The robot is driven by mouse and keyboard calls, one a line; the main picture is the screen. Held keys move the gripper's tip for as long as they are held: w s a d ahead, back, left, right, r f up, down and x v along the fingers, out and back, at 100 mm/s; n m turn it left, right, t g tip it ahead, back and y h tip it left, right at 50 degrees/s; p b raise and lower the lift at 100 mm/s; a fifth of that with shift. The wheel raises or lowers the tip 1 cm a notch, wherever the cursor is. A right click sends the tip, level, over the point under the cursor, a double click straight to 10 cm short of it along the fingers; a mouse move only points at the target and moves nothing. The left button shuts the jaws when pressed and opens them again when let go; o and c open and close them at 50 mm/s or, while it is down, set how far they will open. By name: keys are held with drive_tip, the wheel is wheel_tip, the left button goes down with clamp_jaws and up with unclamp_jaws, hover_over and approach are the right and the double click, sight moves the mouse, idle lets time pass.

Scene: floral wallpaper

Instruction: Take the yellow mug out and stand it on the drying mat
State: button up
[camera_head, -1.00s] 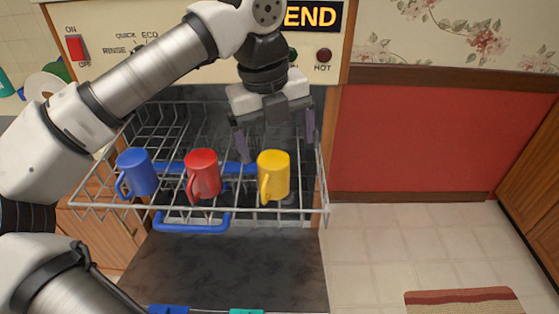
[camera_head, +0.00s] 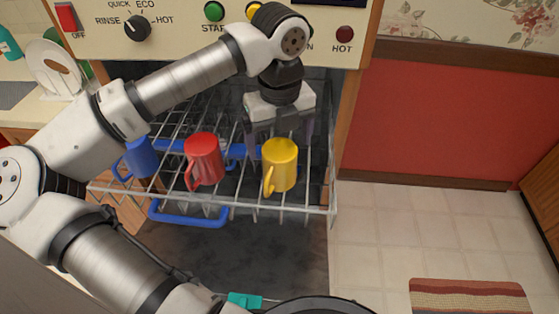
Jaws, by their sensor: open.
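The yellow mug (camera_head: 281,166) stands in the pulled-out upper dishwasher rack (camera_head: 270,209), towards its right side, with its handle facing the front left. My gripper (camera_head: 278,143) is open and points down just behind and above the yellow mug. The mug hides part of its fingers, so I cannot tell whether they touch it. The drying mat is not clearly identifiable; a dark grey patch (camera_head: 12,94) shows on the counter at the far left.
A red mug (camera_head: 204,160) and a blue mug (camera_head: 140,158) stand left of the yellow mug in the same rack. My arm passes above them. White plates (camera_head: 52,68) stand on the counter at left. A striped rug (camera_head: 470,297) lies on the open floor at right.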

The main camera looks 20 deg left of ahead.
sight(276, 171)
wheel_tip(276, 171, down, 6)
drive_tip(key=shift+r+p, duration=0.15)
drive_tip(key=shift+p, duration=0.35)
drive_tip(key=c, duration=1.2)
drive_tip(key=shift+r, duration=0.15)
